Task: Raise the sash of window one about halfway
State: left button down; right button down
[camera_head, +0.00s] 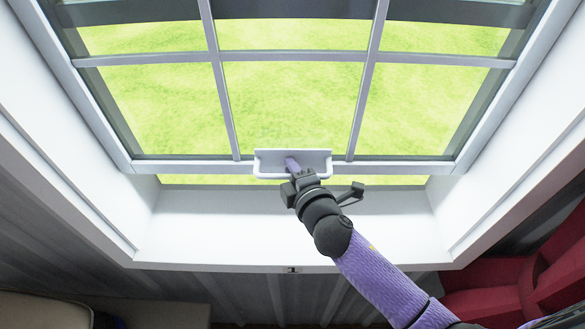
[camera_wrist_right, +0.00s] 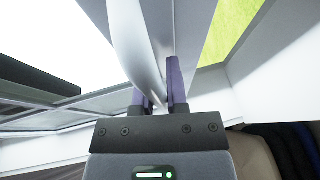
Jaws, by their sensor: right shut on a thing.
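The window sash (camera_head: 205,168) is a pale frame with grey bars and several panes, seen in the head view. A white handle (camera_head: 318,163) is fixed on the middle of its bottom rail. A thin strip of green (camera_head: 385,180) shows below the rail, so the sash stands slightly above the sill. My right gripper (camera_head: 292,165) is at the handle, with a purple finger over its lip. In the right wrist view the purple fingers (camera_wrist_right: 159,92) are closed around the white handle (camera_wrist_right: 138,50). My left gripper is not in view.
The white sill (camera_head: 290,225) and the side jambs (camera_head: 520,150) frame the opening. A red seat (camera_head: 510,285) is at the lower right, and a beige object (camera_head: 45,310) is at the lower left. The sill is bare.

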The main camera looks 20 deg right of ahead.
jog(key=c, duration=0.7)
grip_release()
jog(key=shift+f, duration=0.1)
jog(key=shift+o, duration=0.2)
jog(key=shift+s, duration=0.1)
jog(key=b+v, duration=0.1)
jog(key=v, duration=0.8)
jog(key=shift+s+b, duration=0.3)
jog(key=shift+s, duration=0.05)
